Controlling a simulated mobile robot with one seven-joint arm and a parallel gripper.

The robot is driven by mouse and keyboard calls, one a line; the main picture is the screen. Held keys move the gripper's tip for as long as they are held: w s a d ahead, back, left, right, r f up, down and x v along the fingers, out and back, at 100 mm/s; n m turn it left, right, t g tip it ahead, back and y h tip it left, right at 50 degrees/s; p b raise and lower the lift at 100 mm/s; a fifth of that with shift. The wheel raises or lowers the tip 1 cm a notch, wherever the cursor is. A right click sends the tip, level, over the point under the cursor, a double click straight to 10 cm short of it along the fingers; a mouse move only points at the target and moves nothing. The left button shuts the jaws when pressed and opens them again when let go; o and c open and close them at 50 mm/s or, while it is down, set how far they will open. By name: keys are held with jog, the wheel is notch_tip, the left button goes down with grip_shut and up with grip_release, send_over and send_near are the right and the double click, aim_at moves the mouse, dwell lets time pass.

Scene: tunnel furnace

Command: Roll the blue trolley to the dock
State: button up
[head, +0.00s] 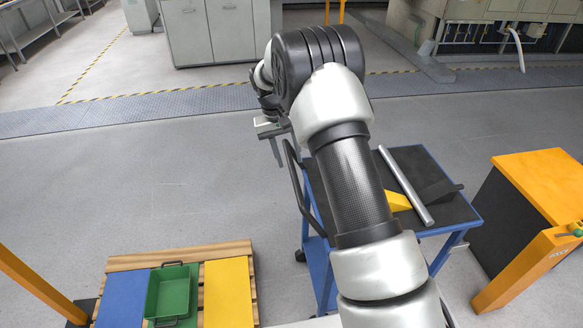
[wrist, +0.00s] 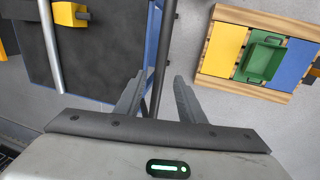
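The blue trolley (head: 445,222) stands at the right in the head view, partly hidden behind my arm. It has a blue frame, a dark top and a dark bar handle (head: 297,185) on its left side. My gripper (head: 277,160) is just left of the handle's far end in that view. In the wrist view my gripper (wrist: 157,82) is open, and the handle (wrist: 164,50) runs between its two fingers, apart from the right one. I cannot tell how deep the handle lies between them. No part is clearly recognizable as the dock.
A metal bar (head: 405,186) and a yellow block (head: 398,201) lie on the trolley. An orange-topped cabinet (head: 545,180) stands right of it. A wooden pallet (head: 180,257) with blue and yellow panels and a green tray (head: 172,294) is at left. Floor beyond is clear.

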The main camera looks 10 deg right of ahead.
aim_at(293, 171)
jog(key=f, duration=0.2)
jog(key=d+f, duration=0.1)
jog(key=f, duration=0.1)
jog(key=shift+f, duration=0.4)
grip_shut()
